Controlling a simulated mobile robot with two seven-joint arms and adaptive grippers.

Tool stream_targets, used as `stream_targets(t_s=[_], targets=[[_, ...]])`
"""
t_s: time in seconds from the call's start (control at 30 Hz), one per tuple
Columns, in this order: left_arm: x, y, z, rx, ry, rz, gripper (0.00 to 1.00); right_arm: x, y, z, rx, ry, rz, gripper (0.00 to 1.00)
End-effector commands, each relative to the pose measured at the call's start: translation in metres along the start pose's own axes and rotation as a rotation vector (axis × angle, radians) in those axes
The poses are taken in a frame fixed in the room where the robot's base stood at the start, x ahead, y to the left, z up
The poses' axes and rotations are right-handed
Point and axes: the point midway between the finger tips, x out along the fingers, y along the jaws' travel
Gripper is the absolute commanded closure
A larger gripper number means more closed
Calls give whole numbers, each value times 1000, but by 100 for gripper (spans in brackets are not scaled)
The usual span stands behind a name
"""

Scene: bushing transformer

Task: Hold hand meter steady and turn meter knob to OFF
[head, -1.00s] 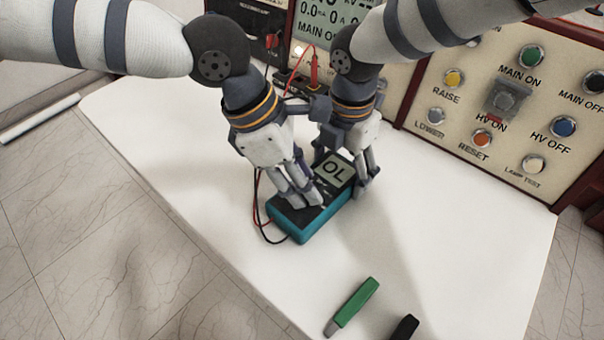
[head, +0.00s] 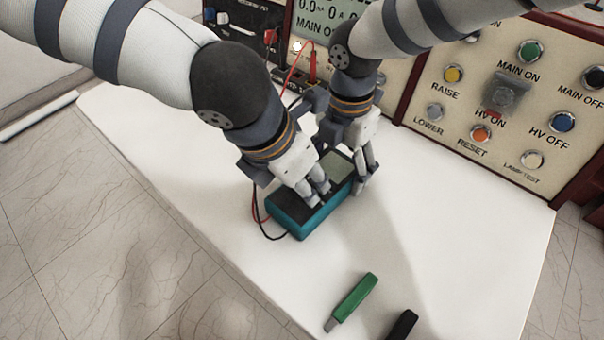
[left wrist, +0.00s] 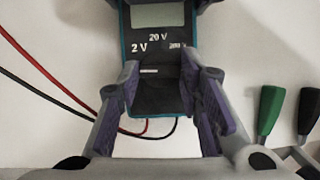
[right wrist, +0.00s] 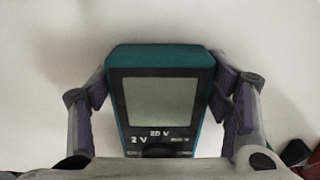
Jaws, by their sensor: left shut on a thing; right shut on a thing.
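The hand meter (head: 316,218), a teal box with a dark face, lies on the white table. Its screen (head: 336,168) is blank, as the right wrist view also shows (right wrist: 160,99). My right gripper (head: 348,166) is shut on the meter's screen end, one finger along each side. My left gripper (head: 315,194) comes down on the meter's face from above, its fingers closed around the knob (left wrist: 150,76). The marks "2 V" and "20 V" show above the knob, which the fingers partly hide. The OFF mark cannot be read.
A red and a black lead (left wrist: 50,72) run beside the meter. A green-handled (head: 354,298) and a black-handled (head: 403,326) tool lie near the table's front edge. The control panel (head: 505,100) stands behind. The table right of the meter is clear.

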Motion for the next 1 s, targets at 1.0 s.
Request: stream_targets(t_s=[1.0], targets=[[0, 0, 0, -59, 0, 24, 58, 0, 0, 0, 0, -1, -1, 73]])
